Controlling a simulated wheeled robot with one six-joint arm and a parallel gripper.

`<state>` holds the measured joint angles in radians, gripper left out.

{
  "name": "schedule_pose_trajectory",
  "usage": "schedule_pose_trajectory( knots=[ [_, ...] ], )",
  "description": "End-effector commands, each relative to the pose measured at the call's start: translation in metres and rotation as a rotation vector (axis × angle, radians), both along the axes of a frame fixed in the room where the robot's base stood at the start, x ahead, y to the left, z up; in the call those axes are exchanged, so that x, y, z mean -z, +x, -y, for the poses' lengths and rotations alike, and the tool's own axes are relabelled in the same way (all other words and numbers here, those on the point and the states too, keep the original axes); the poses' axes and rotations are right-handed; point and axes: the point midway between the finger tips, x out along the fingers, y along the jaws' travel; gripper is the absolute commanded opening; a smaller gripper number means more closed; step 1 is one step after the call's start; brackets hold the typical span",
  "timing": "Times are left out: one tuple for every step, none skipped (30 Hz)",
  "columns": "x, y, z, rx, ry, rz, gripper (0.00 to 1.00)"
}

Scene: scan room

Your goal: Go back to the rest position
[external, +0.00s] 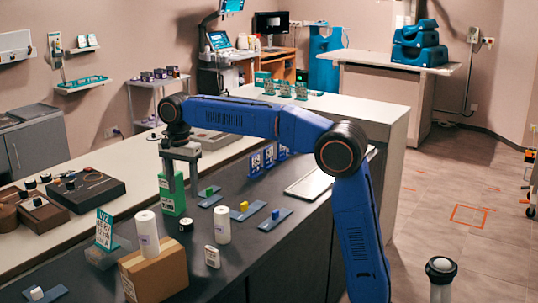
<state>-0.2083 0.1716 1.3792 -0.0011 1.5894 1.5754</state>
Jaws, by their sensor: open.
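My blue arm reaches from the right across the dark counter (262,240). My gripper (182,188) hangs from its end, pointing down, with its two fingers apart. A green box (172,204) stands on the counter behind or below the fingers in this view. The fingers overlap it in the picture, and I cannot tell whether they are around it or in front of it. I see nothing lifted in the gripper.
A cardboard box (155,278), white cylinders (222,226) and (147,235), and a numbered sign (104,230) stand nearby. Blue plates with small blocks (240,211) lie to the right. Blue stands (256,164) and a tray (309,185) are farther back. Open floor (445,240) lies right.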

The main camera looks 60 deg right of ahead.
Motion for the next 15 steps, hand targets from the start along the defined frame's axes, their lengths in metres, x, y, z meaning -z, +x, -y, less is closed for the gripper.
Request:
schedule_pose_trajectory(
  knots=[
    [-0.002, -0.005, 0.002, -0.013, -0.001, 0.005, 0.57],
    [-0.003, -0.01, 0.004, -0.024, -0.001, 0.008, 0.57],
    [-0.005, -0.017, 0.007, -0.044, -0.003, 0.015, 0.57],
    [-0.006, -0.023, 0.009, -0.062, -0.004, 0.022, 0.57],
    [-0.007, -0.03, 0.012, -0.084, -0.006, 0.028, 0.57],
    [-0.009, -0.041, 0.016, -0.116, -0.009, 0.036, 0.57],
    [-0.01, -0.049, 0.02, -0.141, -0.011, 0.044, 0.57],
    [-0.011, -0.058, 0.023, -0.167, -0.015, 0.051, 0.57],
    [-0.011, -0.069, 0.028, -0.202, -0.019, 0.061, 0.57],
    [-0.012, -0.078, 0.031, -0.229, -0.023, 0.068, 0.57],
    [-0.012, -0.086, 0.034, -0.255, -0.028, 0.075, 0.57],
    [-0.011, -0.097, 0.039, -0.29, -0.032, 0.084, 0.57],
    [-0.011, -0.106, 0.042, -0.316, -0.037, 0.091, 0.57],
    [-0.011, -0.114, 0.045, -0.342, -0.04, 0.098, 0.57],
    [-0.009, -0.126, 0.049, -0.378, -0.046, 0.107, 0.57]
  ],
)
